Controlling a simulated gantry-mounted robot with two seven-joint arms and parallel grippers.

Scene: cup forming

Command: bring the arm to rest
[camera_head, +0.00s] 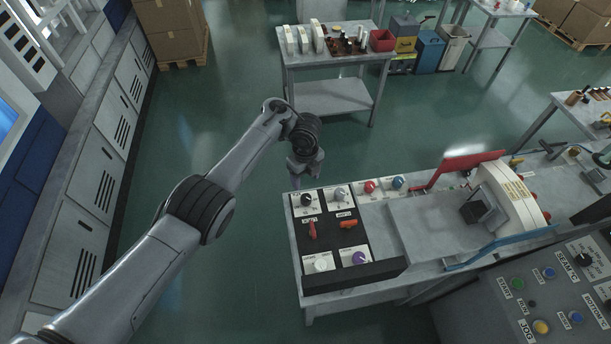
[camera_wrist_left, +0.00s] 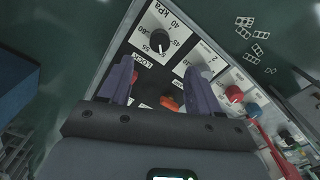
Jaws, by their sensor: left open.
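My left arm reaches in from the lower left in the head view. My left gripper (camera_head: 305,168) is above and just beyond the far left corner of the control panel, over the floor gap or panel edge. In the left wrist view its two fingers (camera_wrist_left: 158,92) stand apart with nothing held between them. The black panel (camera_head: 331,238) below carries a black knob (camera_head: 306,200), a grey knob (camera_head: 340,194), a red switch (camera_head: 312,230), an orange switch (camera_head: 348,223), a white knob (camera_head: 320,264) and a purple knob (camera_head: 359,257). My right gripper is not in view.
The panel sits on a grey bench (camera_head: 382,284) with red and blue knobs and a white machine (camera_head: 513,199) with a red bar (camera_head: 470,166). A second console (camera_head: 548,296) is at lower right. A back table (camera_head: 331,97) holds parts. Green floor is clear between.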

